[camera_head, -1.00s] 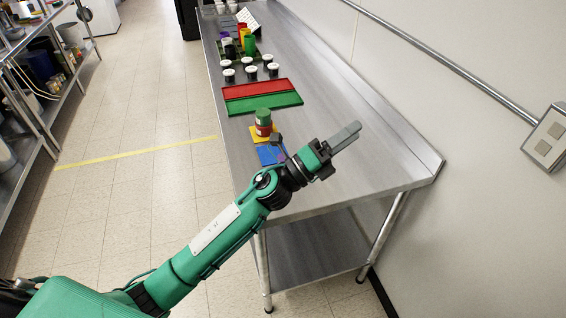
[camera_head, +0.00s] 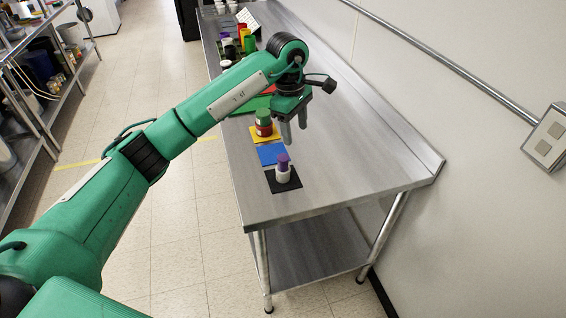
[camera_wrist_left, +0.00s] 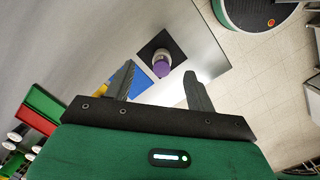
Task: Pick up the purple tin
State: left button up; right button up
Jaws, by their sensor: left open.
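The purple tin (camera_head: 283,161) is stacked on a white cylinder (camera_head: 283,175), which stands on a black mat (camera_head: 271,182) near the table's front end. In the left wrist view the purple top (camera_wrist_left: 161,69) shows from above, between my fingers in the picture but beyond their tips. My left gripper (camera_head: 293,138) is open and empty, pointing down over the table. It is above and slightly behind the purple tin, apart from it. My right gripper is in neither view.
A blue mat (camera_head: 271,153) and a yellow mat with a green-and-red stack (camera_head: 263,122) lie behind the black mat. Red and green trays (camera_head: 262,98) and several jars are farther back. A wall bounds the table's right side. Bare steel lies right of the mats.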

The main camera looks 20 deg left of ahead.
aim_at(283, 157)
pick_arm(q)
jog(key=shift+y, duration=0.6)
jog(key=a+f, duration=0.1)
jog(key=f, duration=0.1)
jog(key=f+p, duration=0.1)
jog(key=f, duration=0.1)
jog(key=a+f+p, duration=0.1)
jog(key=f, duration=0.2)
jog(key=shift+w+a, duration=0.15)
jog(key=shift+a, duration=0.2)
jog(key=shift+a+f+p, duration=0.15)
jog(key=shift+f+p, duration=1.5)
jog(key=shift+f, duration=1.1)
jog(key=shift+c, duration=0.5)
jog(key=c, duration=1)
